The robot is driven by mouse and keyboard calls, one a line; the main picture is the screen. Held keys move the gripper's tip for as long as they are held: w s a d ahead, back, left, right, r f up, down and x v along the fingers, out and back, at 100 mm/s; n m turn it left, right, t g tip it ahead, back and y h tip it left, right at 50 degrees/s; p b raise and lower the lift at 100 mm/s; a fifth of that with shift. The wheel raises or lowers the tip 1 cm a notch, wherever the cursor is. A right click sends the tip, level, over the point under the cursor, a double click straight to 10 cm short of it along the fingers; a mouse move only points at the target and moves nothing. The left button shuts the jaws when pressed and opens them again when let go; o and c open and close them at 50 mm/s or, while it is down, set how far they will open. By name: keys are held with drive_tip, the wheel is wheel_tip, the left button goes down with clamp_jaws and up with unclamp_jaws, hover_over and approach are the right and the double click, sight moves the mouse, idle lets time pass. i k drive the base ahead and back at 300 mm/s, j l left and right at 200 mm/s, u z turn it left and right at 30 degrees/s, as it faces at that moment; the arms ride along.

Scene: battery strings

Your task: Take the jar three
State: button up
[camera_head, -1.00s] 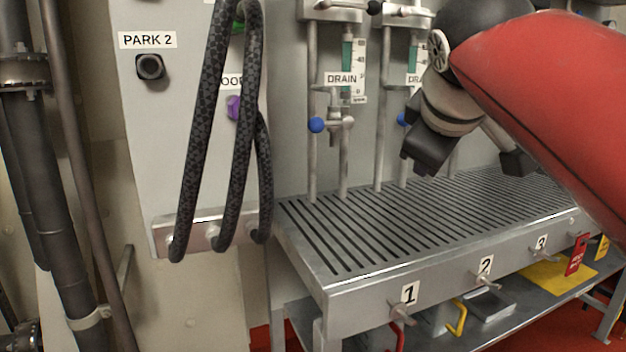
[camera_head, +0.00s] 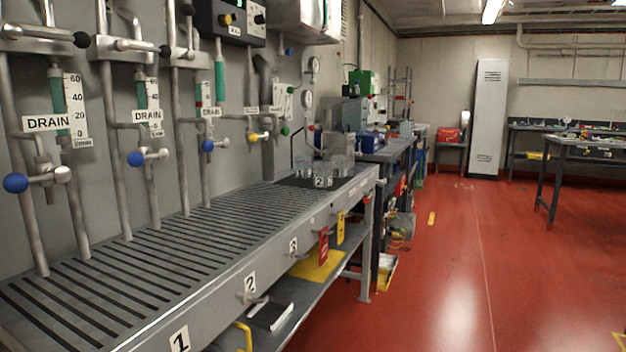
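A small group of clear jars (camera_head: 320,181) stands on a dark patch at the far end of the slatted metal bench (camera_head: 150,268). They carry small white number labels, which seem to read 1, 2 and 3. The jar three (camera_head: 331,180) seems to be the right one of the group, but the labels are tiny and the jars overlap, so I cannot be sure. My gripper is not in view.
Drain pipes with blue-knobbed valves (camera_head: 136,158) rise along the bench's back. Numbered cocks line its front edge, with red (camera_head: 323,245) and yellow tags hanging there. A lower shelf (camera_head: 315,290) sits underneath. The red floor (camera_head: 440,270) to the right is largely open.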

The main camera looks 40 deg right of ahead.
sight(340, 162)
drive_tip(key=z, duration=1.25)
drive_tip(key=i+l+u, duration=0.3)
drive_tip(key=i+l, duration=0.3)
